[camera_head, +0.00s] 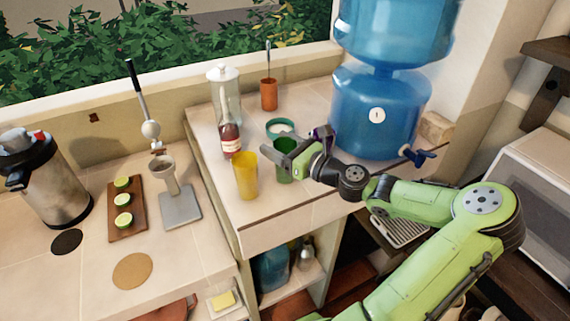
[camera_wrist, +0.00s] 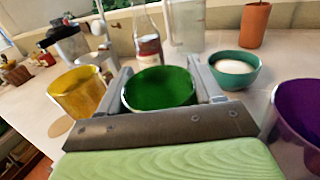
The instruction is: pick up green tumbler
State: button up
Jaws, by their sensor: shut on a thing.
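The green tumbler (camera_head: 284,172) stands upright on the raised counter, partly hidden by my gripper in the head view. In the wrist view the green tumbler (camera_wrist: 158,91) sits between the two fingers, its open rim facing up. My gripper (camera_head: 285,157) reaches in from the right and is shut on the tumbler, one finger on each side; it also shows in the wrist view (camera_wrist: 160,82). I cannot tell whether the tumbler's base touches the counter.
A yellow tumbler (camera_head: 245,176) stands close left. A teal bowl (camera_wrist: 236,72) and a purple cup (camera_wrist: 298,122) are to the right in the wrist view. A bottle (camera_head: 230,139), a glass jar (camera_head: 226,88) and an orange pot (camera_head: 269,94) stand behind. A large water dispenser (camera_head: 372,110) is at right.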

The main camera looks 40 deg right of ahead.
notch_tip(320, 180, up, 10)
jog(key=p, duration=0.4)
